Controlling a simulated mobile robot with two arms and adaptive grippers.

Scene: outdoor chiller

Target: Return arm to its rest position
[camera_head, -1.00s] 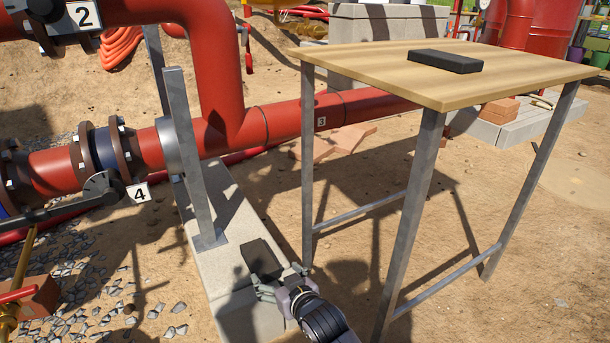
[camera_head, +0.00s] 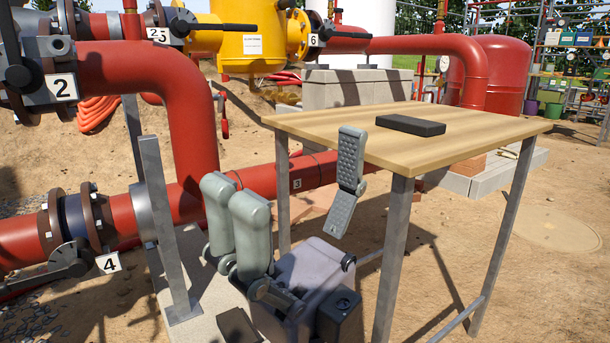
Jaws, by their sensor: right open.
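My right gripper (camera_head: 293,170) is raised close to the camera in the lower middle of the head view. Its grey padded fingers stand up and are spread wide apart, two on the left and one on the right. Nothing shows between them. Its pale body hides part of the table's legs and of the concrete base behind it. My left gripper is not in view.
A wooden-topped table (camera_head: 440,150) with metal legs stands just behind the gripper, with a black block (camera_head: 410,125) on it. Red pipes (camera_head: 180,115) and valves fill the left. Sandy ground on the right is free.

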